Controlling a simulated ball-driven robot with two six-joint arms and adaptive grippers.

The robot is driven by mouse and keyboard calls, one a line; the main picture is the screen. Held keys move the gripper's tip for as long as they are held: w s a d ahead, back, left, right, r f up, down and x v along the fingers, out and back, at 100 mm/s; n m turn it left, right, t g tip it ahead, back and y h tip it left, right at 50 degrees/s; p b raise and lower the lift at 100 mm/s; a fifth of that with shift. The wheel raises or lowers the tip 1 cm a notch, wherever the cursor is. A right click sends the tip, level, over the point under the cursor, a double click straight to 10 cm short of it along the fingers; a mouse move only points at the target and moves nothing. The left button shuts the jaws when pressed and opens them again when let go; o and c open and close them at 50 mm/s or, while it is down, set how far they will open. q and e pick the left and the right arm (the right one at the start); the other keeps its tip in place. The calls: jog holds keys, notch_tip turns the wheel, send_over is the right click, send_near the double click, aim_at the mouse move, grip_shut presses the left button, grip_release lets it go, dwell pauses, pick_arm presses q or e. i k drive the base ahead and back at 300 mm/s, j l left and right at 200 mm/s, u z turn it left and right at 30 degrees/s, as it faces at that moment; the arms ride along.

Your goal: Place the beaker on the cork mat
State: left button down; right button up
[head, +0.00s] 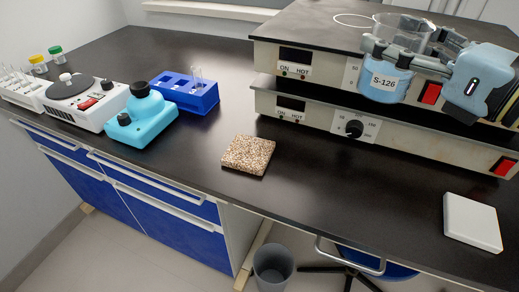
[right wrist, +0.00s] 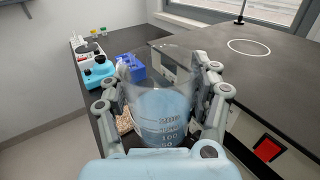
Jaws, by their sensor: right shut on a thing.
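The beaker (head: 385,84) is clear glass with blue liquid and a label reading S-126. My right gripper (head: 408,56) is shut around it and holds it upright in front of the stacked hot plates, at the height of the upper one. In the right wrist view the beaker (right wrist: 162,112) stands between the two fingers of the right gripper (right wrist: 162,100). The cork mat (head: 248,155) is a speckled brown square lying bare on the black bench, left of and below the beaker. In the right wrist view a part of the mat (right wrist: 124,124) shows behind the beaker. My left gripper is not in view.
Two stacked hot plates (head: 300,106) stand at the back right. A white square pad (head: 472,222) lies at the right front. A blue tube rack (head: 186,95), a turquoise device (head: 142,120) and a white device (head: 88,103) stand at the left. The bench around the mat is clear.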

aim_at(249, 150)
jog(key=i+j+z, duration=0.1)
jog(key=j+z, duration=1)
jog(key=j, duration=1.7)
